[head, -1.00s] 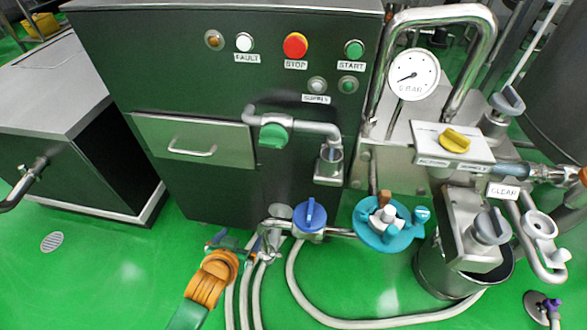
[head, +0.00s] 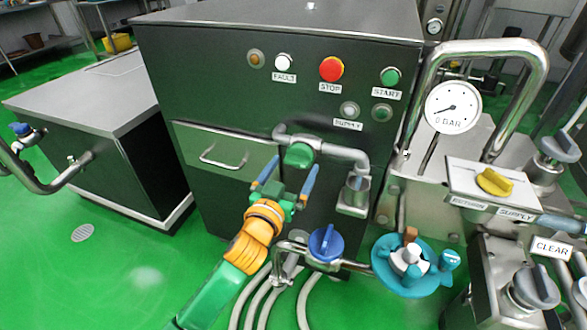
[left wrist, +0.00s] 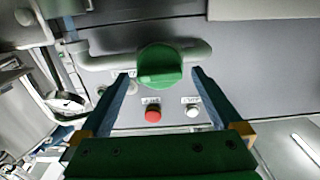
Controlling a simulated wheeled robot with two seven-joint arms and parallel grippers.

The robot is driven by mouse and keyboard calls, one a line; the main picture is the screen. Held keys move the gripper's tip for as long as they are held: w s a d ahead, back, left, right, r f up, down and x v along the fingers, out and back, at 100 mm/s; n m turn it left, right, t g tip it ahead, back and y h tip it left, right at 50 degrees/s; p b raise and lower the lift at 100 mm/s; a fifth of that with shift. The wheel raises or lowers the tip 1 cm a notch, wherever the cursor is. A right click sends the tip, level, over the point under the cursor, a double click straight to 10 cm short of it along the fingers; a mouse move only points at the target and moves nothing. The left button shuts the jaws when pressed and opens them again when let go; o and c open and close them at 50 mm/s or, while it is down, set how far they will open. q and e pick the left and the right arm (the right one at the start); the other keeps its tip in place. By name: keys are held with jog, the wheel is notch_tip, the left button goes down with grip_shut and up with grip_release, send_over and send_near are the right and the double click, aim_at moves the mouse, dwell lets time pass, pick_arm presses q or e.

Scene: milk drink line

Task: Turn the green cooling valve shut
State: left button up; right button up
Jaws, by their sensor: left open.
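The green cooling valve (head: 299,156) is a round green knob on a grey pipe in front of the dark cabinet. In the left wrist view the green valve (left wrist: 159,66) is ahead, between the two fingertips, with its grip bar lying across the picture. My left gripper (head: 288,172) is open, its blue fingers pointing up at the knob from just below. In the left wrist view the left gripper (left wrist: 161,72) has one finger on each side of the knob, apart from it as far as I can see. My right gripper is not in view.
The blue valve (head: 325,243) stands close to the right of my left forearm. A teal wheel fitting (head: 408,262) and a yellow-handled valve (head: 494,182) are further right. The red stop button (head: 331,69) is on the panel above. A drawer handle (head: 220,162) sticks out at left.

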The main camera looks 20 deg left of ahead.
pick_arm(q)
jog(key=shift+w, duration=0.25)
jog(key=c, duration=1.3)
jog(key=shift+r+m, duration=0.1)
jog(key=shift+m, duration=0.2)
jog(key=m+p, duration=0.2)
jog(key=shift+r+m, duration=0.1)
jog(key=shift+m, duration=0.3)
jog(key=m+p, duration=0.2)
jog(key=m, duration=0.2)
jog(key=shift+m, duration=0.3)
jog(key=m+p, duration=0.1)
jog(key=m, duration=0.4)
jog(key=shift+m+p, duration=0.65)
jog(key=shift+m, duration=1.75)
jog(key=shift+f, duration=0.2)
